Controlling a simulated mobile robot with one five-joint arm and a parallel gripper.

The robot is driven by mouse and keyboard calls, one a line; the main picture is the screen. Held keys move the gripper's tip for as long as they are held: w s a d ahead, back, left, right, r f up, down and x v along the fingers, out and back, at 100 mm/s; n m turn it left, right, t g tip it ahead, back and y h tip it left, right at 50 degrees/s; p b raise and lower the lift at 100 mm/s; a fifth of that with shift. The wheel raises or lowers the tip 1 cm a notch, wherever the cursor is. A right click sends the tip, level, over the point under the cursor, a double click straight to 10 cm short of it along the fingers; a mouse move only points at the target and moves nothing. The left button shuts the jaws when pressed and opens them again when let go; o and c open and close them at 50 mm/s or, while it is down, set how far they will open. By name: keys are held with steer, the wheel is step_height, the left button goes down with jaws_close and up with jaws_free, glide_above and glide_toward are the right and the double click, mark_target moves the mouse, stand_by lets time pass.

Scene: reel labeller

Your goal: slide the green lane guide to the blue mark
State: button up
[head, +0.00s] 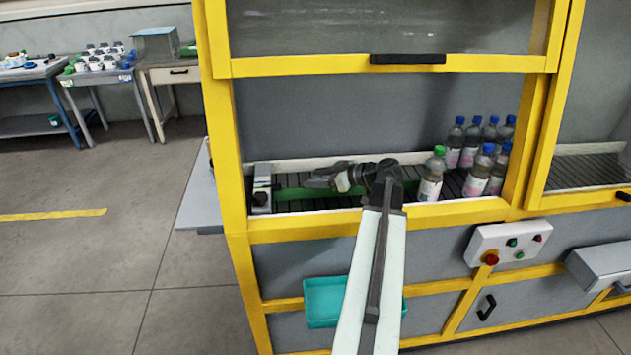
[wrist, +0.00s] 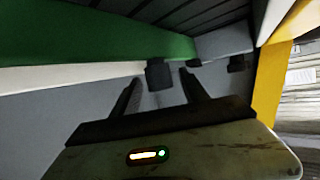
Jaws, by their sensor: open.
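The green lane guide (head: 292,193) is a long bar lying along the conveyor behind the yellow-framed opening; my arm hides part of it. In the wrist view it is a broad green band (wrist: 100,35) across the upper left. My gripper (head: 312,181) is inside the opening, over the conveyor near the guide's left half. In the wrist view its two fingers (wrist: 160,88) are apart. A small dark block (wrist: 158,74) shows between and just beyond them; I cannot tell whether it belongs to the guide. No blue mark can be made out.
Bottles with blue caps (head: 473,145) and one green-capped bottle (head: 431,175) stand on the conveyor at right. A grey box (head: 262,188) stands at the conveyor's left end. The yellow frame (head: 380,220) edges the opening. A teal tray (head: 325,300) hangs below.

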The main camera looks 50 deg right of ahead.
jaws_close()
stand_by(1.4)
